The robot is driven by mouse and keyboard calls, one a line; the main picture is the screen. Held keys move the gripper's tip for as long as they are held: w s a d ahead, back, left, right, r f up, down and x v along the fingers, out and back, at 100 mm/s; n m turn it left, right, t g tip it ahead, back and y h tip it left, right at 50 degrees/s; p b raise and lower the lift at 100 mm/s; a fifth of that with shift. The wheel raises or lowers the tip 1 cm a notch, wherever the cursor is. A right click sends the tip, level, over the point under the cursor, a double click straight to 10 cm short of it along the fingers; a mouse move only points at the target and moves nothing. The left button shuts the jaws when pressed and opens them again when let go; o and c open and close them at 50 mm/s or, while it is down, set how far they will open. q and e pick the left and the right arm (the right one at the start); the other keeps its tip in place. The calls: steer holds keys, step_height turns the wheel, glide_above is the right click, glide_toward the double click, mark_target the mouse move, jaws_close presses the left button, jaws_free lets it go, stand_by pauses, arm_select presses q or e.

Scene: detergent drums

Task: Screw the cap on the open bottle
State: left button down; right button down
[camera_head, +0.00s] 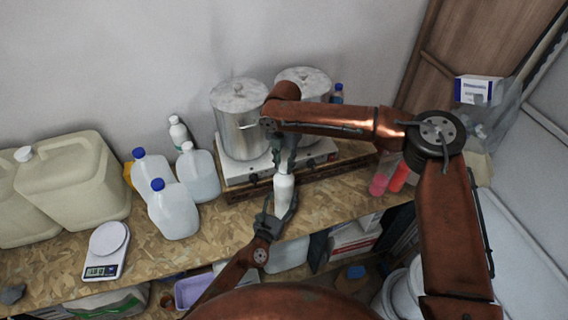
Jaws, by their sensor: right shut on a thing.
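A white bottle (284,193) stands upright near the front edge of the wooden counter, in the middle of the head view. My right gripper (284,163) comes down from above with its fingers at the bottle's top. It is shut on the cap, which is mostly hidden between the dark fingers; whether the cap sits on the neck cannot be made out. My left gripper (280,208) comes from below left, with its fingers on either side of the bottle's lower body. Whether they press on it is unclear.
Two metal pots (238,130) stand on a white hotplate (245,171) just behind. Blue-capped jugs (173,211), large beige canisters (75,188) and a kitchen scale (108,243) are left. The counter between jugs and bottle is clear.

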steer(key=m, duration=1.1)
steer(key=shift+m, duration=0.4)
steer(key=m, duration=0.5)
steer(key=shift+m, duration=0.4)
steer(key=m, duration=0.6)
steer(key=shift+m, duration=0.4)
steer(key=c, duration=1.6)
jaws_free()
steer(key=shift+r, duration=2.2)
